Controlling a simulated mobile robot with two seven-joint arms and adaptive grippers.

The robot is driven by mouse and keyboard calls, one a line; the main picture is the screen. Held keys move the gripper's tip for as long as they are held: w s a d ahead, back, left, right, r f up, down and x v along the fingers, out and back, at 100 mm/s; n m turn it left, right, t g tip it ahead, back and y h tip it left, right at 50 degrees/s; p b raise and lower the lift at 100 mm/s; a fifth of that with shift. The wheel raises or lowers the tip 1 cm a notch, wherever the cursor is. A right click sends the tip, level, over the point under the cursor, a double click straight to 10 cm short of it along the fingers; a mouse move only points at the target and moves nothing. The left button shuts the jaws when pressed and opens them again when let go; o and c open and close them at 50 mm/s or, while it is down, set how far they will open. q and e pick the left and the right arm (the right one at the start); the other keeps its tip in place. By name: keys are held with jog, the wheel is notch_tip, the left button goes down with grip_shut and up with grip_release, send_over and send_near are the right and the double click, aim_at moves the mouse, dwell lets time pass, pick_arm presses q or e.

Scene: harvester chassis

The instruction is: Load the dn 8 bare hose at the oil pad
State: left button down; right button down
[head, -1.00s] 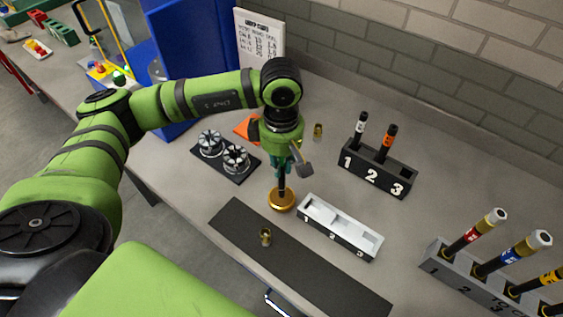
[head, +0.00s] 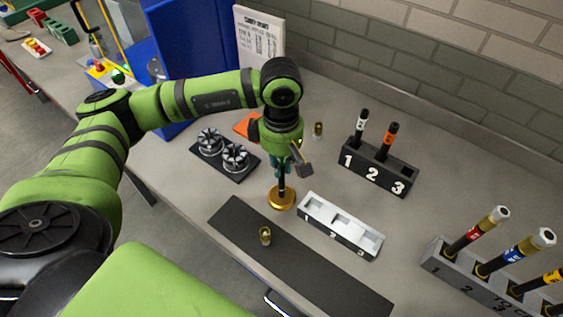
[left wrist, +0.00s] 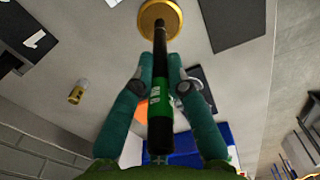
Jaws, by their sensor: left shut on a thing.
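My left gripper (head: 283,174) is shut on a black hose with a green band (left wrist: 163,97) and holds it upright. The hose's lower part shows in the head view (head: 282,188), below the fingers. Its lower end is over the middle of a round gold pad (head: 279,204), which also shows in the left wrist view (left wrist: 149,14). I cannot tell whether the end touches the pad. My right gripper is not in view.
A black rack (head: 372,179) numbered 1 to 3 holds white-banded and orange-banded hoses. A white tray (head: 318,224) stands right of the pad. A brass fitting (head: 265,236) stands on a dark mat (head: 310,275). A grey rack (head: 462,272) holds banded hoses.

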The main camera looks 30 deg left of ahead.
pick_arm(q)
jog(key=shift+s+f+b, duration=0.1)
jog(key=shift+f+b, duration=0.05)
jog(key=shift+b, duration=0.3)
dwell(1.5)
notch_tip(320, 180, up, 2)
jog(key=shift+r+p, duration=0.1)
jog(key=shift+p, duration=0.4)
jog(key=shift+r+p, duration=1.05)
jog(key=shift+r, duration=1.5)
jog(key=shift+f, duration=0.1)
